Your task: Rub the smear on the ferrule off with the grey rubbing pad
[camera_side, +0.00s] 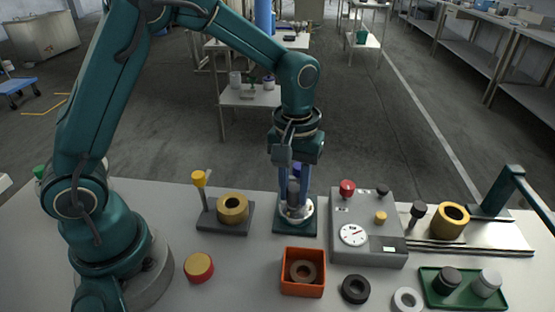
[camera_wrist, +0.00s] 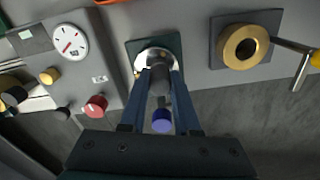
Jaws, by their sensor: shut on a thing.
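My gripper (camera_side: 294,194) points down and is shut on a dark grey cylindrical piece, which I take as the grey rubbing pad (camera_wrist: 160,80). A blue-violet end (camera_wrist: 162,120) shows between my fingers above it. The pad is at a shiny metal ring, apparently the ferrule (camera_side: 296,212), on a dark green base plate (camera_side: 309,231). In the wrist view the ferrule (camera_wrist: 141,64) is partly covered by my gripper (camera_wrist: 160,72). I cannot tell whether the pad touches it. No smear can be made out clearly.
A brass ring (camera_side: 233,207) on a stand with a yellow-topped post (camera_side: 199,180) is close on the left. A grey control box (camera_side: 368,250) with a red knob (camera_side: 347,187) is close on the right. An orange box (camera_side: 303,287) stands in front.

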